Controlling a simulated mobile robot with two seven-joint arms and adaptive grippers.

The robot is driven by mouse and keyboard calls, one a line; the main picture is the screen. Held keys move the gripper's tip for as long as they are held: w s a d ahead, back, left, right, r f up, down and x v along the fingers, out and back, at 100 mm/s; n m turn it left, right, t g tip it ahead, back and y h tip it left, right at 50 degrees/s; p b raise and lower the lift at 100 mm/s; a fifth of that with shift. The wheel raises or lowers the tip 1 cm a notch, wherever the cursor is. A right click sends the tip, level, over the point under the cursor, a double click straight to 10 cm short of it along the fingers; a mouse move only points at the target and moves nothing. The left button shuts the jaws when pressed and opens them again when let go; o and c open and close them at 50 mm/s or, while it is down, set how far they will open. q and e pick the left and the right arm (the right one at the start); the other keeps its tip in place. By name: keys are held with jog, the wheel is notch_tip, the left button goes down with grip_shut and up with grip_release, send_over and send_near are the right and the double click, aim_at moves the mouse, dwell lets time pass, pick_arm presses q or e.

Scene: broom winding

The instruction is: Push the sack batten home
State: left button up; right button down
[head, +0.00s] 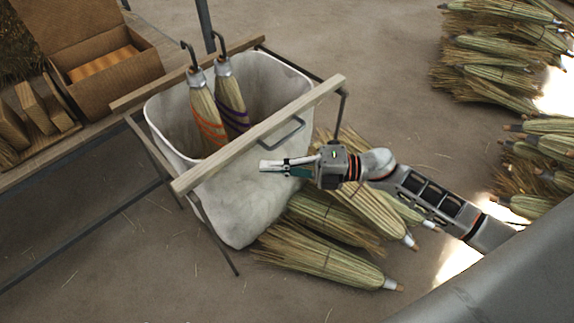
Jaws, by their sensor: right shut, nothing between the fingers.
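A pale sack (230,205) hangs in a dark metal frame with its mouth open. A light wooden batten (225,155) runs along the sack's near side, its right end sticking out past the rim. A dark metal handle (283,138) is on this batten. A second wooden batten (150,92) lies along the far side. My right gripper (264,166) is shut and empty, in front of the sack and just below the near batten; I cannot tell whether it touches the sack. My left gripper is not in view.
Two hooked brooms (205,115) stand in the sack. Several loose broom heads (325,262) lie on the floor below my right arm. More bundles (495,55) are piled at the right. A cardboard box (110,72) and wooden blocks (35,105) sit on a bench at the left.

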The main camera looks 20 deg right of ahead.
aim_at(229, 157)
jog(key=w+a, duration=0.4)
jog(key=shift+w+a+f+b, duration=0.1)
jog(key=shift+w+f+b, duration=0.05)
jog(key=shift+b, duration=0.25)
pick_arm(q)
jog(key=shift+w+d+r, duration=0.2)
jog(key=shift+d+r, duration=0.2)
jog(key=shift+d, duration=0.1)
pick_arm(e)
jog(key=shift+w+a, duration=0.15)
jog(key=shift+w, duration=0.25)
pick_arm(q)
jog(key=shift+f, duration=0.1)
pick_arm(e)
jog(key=shift+w, duration=0.1)
